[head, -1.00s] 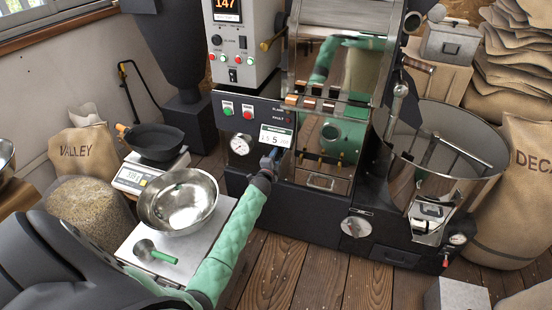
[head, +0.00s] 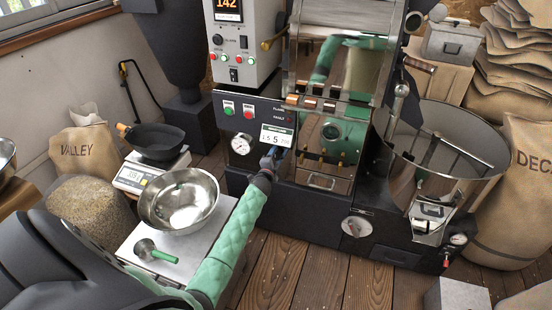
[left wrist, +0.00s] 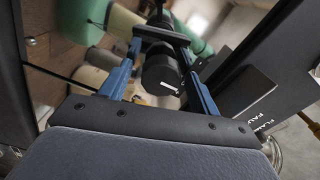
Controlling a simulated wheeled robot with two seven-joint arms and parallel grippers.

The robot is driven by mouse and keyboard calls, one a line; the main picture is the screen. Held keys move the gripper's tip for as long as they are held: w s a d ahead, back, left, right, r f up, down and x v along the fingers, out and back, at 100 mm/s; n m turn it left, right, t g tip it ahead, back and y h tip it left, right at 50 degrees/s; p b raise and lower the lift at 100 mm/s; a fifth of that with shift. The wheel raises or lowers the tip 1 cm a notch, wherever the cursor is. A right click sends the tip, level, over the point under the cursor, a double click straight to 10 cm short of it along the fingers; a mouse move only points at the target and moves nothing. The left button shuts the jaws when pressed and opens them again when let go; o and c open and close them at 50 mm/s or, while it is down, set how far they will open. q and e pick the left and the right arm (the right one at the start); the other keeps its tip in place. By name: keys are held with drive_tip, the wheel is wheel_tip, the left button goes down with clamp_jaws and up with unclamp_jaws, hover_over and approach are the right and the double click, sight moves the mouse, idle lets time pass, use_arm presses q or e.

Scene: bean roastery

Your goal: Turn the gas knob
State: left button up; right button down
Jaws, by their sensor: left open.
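The gas knob (left wrist: 162,68) is a dark round knob with a small white mark, seen in the left wrist view. My left gripper (left wrist: 160,42) is open, with its blue fingers on either side of the knob; whether they touch it I cannot tell. In the head view my left gripper (head: 271,157) is at the front of the roaster's control panel (head: 215,100), just below the small white display (head: 277,135), and it hides the knob. My right gripper is not in view.
The polished roaster front (head: 325,165) beside my gripper mirrors my green arm. A pressure gauge (head: 241,144) and green and red buttons are to the gripper's left. The cooling drum (head: 465,135) is at right.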

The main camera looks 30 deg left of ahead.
sight(276, 158)
use_arm(q)
drive_tip(key=v, duration=0.6)
drive_tip(key=shift+f+b, duration=0.1)
drive_tip(key=shift+b, duration=0.2)
drive_tip(key=shift+v, duration=0.85)
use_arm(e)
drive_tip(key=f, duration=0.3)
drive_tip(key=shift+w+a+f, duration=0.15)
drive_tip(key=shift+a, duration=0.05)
use_arm(q)
drive_tip(key=shift+a, duration=0.1)
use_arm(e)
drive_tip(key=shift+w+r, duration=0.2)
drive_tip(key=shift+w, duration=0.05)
